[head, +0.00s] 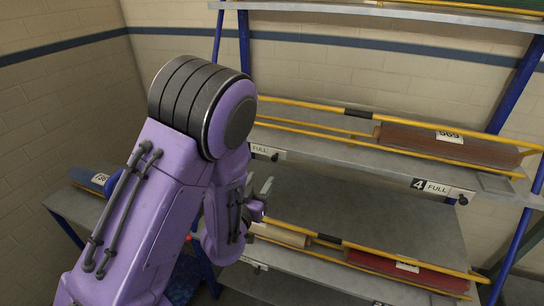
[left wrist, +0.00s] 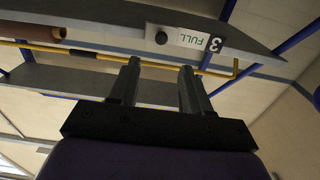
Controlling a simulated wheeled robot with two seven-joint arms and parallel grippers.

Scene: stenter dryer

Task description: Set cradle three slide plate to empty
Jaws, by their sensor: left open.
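The cradle three slide plate (left wrist: 197,42) reads "3 FULL" and appears upside down in the left wrist view, with a black knob (left wrist: 161,38) beside it. In the head view its white FULL part (head: 262,151) shows just right of my arm, its number hidden, with the knob (head: 275,157) at its right end. My left gripper (head: 258,187) is open and empty, below the plate and in front of the rack. In the left wrist view its two fingers (left wrist: 160,80) stand apart, touching nothing, pointing toward the shelf edge near the knob. My right gripper is not in view.
A plate reading "4 FULL" (head: 430,186) is on the same shelf edge to the right. Yellow bars and a brown roll (head: 446,145) lie above; a red roll (head: 406,273) lies on the lower shelf. A blue item (head: 94,179) sits on a side table at left.

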